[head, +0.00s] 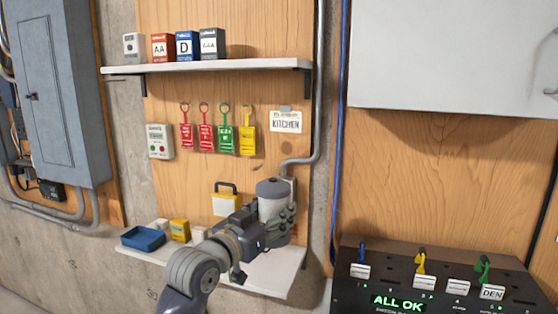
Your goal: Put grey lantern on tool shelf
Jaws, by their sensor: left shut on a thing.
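The grey lantern (271,208) appears as an upright, pale cylindrical body with a darker grey cap. My left gripper (275,228) is shut on it, in front of its lower part. The lantern is above the right part of the lower white shelf (270,276); whether its base touches the shelf is hidden by the gripper. A yellow lantern (224,205) with a dark handle stands at the back of this shelf, left of the held one. An upper white shelf (215,66) is on the same wooden panel. My right gripper is out of view.
A blue tray (142,237) and a yellow box (180,230) are on the lower shelf's left part. Several tags, including a green one (226,133), hang above. A conduit (316,110) runs beside the panel. A black console (440,285) is at right.

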